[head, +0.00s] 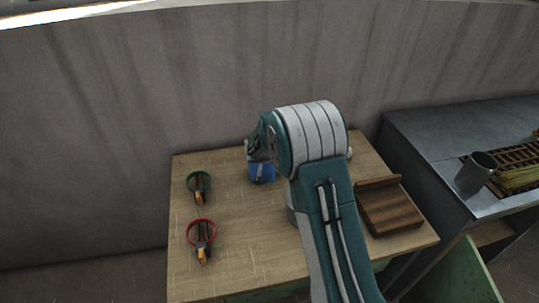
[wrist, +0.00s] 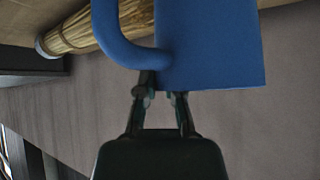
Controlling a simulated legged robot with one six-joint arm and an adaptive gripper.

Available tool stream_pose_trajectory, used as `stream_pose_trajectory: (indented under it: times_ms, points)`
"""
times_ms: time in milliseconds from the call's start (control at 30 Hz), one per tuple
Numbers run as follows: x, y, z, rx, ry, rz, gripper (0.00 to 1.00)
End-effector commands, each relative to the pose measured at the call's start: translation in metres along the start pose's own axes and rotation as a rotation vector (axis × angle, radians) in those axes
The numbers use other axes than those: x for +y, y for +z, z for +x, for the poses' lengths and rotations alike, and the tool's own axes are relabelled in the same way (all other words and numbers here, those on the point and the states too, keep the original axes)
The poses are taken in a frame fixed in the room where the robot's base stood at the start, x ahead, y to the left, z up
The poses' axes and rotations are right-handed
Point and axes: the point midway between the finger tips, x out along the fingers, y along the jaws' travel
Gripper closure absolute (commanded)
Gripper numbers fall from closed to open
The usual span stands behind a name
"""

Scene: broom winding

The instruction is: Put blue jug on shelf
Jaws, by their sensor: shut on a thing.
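The blue jug (head: 262,173) shows in the head view at the back of the wooden table, partly hidden by my arm. In the wrist view the jug (wrist: 210,45) fills the upper middle, with its curved handle (wrist: 110,40) on the left. My gripper (wrist: 162,95) is shut on the jug near the lower end of the handle in the picture. I cannot tell whether the jug touches the table. No shelf is clearly identifiable; a brown wooden stand (head: 390,207) sits at the table's right side.
A green ring tool (head: 199,185) and a red ring tool (head: 202,238) lie on the table's left. A straw broom (wrist: 88,28) is near the jug in the wrist view. A metal bench (head: 430,140) with a grey cup (head: 476,172) stands right. A wall closes the back.

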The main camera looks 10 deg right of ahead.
Motion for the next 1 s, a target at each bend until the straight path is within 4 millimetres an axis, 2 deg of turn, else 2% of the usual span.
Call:
stream_pose_trajectory:
  times_ms: [367,400,433,467,833,1000]
  points:
    - [0.000,0.003,0.004,0.002,0.000,0.000,1.00]
    - [0.000,0.004,0.004,0.001,0.000,0.000,0.77]
    - [0.000,0.004,0.004,0.001,0.000,0.000,0.63]
    - [0.000,0.004,0.004,0.001,0.000,0.000,0.56]
    - [0.001,0.002,0.003,0.001,0.000,0.001,0.56]
    - [0.000,0.001,-0.015,0.002,-0.002,0.001,0.56]
